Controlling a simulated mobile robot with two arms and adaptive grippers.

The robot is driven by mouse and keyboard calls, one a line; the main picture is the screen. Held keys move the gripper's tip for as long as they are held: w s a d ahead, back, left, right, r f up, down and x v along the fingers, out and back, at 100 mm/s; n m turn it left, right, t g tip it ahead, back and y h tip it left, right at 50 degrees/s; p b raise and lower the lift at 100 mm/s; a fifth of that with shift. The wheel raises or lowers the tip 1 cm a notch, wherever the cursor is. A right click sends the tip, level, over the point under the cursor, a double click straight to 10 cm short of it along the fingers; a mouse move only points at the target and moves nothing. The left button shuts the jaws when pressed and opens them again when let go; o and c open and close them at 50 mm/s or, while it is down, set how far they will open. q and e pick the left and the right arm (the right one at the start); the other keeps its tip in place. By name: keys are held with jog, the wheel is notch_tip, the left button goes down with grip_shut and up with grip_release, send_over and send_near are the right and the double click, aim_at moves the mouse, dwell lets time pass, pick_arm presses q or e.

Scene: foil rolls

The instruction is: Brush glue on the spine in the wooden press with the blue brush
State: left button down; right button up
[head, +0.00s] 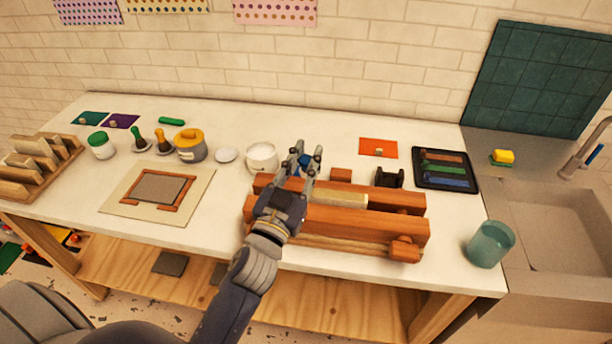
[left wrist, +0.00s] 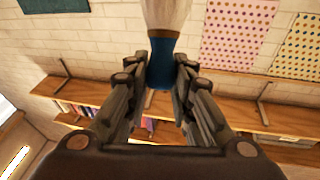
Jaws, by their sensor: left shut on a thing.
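The wooden press (head: 360,220) lies on the white worktop right of centre. A pale cream spine (head: 339,198) shows between its two brown beams, partly hidden by my left gripper. My left gripper (head: 304,163) is over the left end of the press, shut on the blue brush (left wrist: 162,66). In the left wrist view the blue brush stands between the fingers, its pale bristles (left wrist: 166,14) at the top edge. In the head view only a bit of blue shows between the fingers. My right gripper is not in view.
A white pot (head: 262,158) stands just left of my left gripper. A black tray (head: 445,188) with coloured bars and a teal cup (head: 490,243) are at the right. A framed board (head: 157,190), jars and a wooden rack (head: 38,165) are at the left.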

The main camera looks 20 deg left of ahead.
pick_arm(q)
jog(key=shift+t, duration=0.3)
jog(key=r, duration=0.1)
jog(key=w+r+p, duration=0.1)
jog(key=r, duration=0.1)
jog(key=shift+w+a+r, duration=0.25)
jog(key=shift+w+r, duration=0.1)
jog(key=shift+w+a+r+p, duration=0.1)
jog(key=shift+w+r+p, duration=0.15)
jog(key=shift+r+p, duration=0.1)
notch_tip(320, 180, down, 5)
jog(key=b, duration=0.4)
jog(key=shift+b, duration=0.4)
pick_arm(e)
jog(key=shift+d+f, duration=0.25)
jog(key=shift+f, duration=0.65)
